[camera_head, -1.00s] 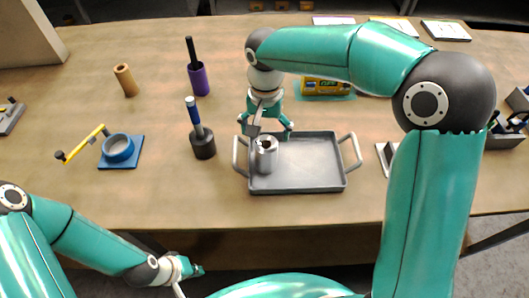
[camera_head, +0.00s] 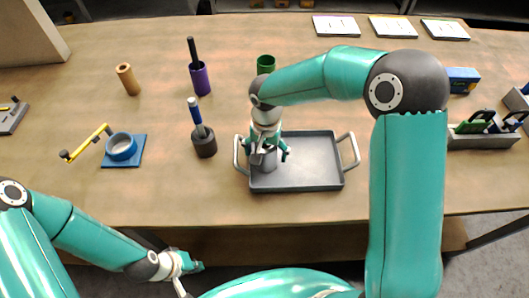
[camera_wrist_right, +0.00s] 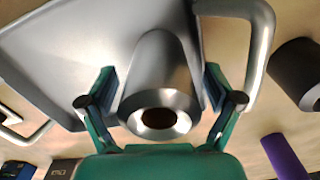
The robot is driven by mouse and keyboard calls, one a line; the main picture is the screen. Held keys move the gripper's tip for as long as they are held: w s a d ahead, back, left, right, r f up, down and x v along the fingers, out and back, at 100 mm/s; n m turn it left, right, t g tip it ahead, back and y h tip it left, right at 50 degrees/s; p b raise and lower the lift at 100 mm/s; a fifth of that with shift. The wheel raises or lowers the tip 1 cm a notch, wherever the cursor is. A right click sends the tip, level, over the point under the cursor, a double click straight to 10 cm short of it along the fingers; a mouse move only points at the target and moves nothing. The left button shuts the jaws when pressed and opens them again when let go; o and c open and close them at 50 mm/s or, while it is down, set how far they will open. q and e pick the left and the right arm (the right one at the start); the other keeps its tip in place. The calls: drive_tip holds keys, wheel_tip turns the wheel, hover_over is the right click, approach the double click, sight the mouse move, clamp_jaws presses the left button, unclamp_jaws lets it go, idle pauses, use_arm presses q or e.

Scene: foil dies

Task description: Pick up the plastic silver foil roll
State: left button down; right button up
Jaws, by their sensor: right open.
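The silver foil roll (camera_wrist_right: 160,85) stands upright in the left part of the grey tray (camera_head: 315,180). In the head view the roll (camera_head: 268,160) is partly hidden by my right gripper (camera_head: 268,154). In the right wrist view my right gripper (camera_wrist_right: 160,92) is open, with one finger on each side of the roll. A small gap shows between the roll and the fingers, though contact cannot be ruled out. My left gripper (camera_head: 190,266) is low at the front, off the table edge and away from the roll; its fingers are too small to read.
A dark cup with a blue handle (camera_head: 203,140) stands left of the tray. A purple cup (camera_head: 201,80), a brown tube (camera_head: 127,79) and a green cup (camera_head: 266,64) stand farther back. The tray's handles (camera_head: 350,148) rise at its sides. A grey tool holder (camera_head: 485,138) is at right.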

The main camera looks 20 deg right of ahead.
drive_tip(key=c, duration=1.4)
drive_tip(key=shift+r, duration=0.2)
